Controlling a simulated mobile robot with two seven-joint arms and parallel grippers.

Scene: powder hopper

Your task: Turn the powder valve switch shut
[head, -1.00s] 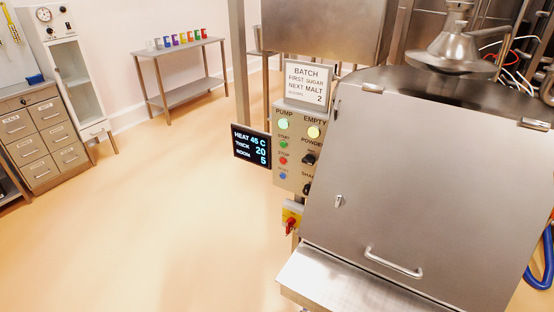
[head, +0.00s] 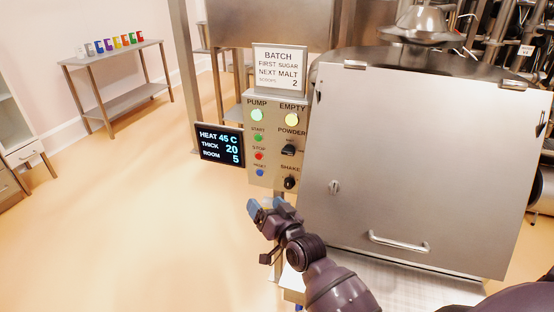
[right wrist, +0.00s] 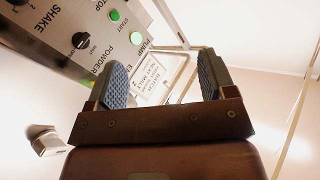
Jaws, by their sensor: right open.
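The powder valve switch (head: 288,150) is a black knob under the word POWDER on the beige control panel (head: 274,180). In the right wrist view the black powder knob (right wrist: 80,40) shows at upper left, outside the fingers. I cannot tell surely which way it points. My right gripper (head: 258,207) is below the panel's lower left edge in the head view, below and left of the knob and apart from it. In the right wrist view its two blue-padded fingers (right wrist: 162,75) stand wide apart with nothing between them. My left gripper is not in view.
A similar SHAKE knob (head: 289,183) sits just below. Pump and empty lights glow above; small coloured buttons are at left. A display (head: 221,146) juts out left of the panel. The steel hopper (head: 420,150) with its handle stands close on the right. Open floor lies left.

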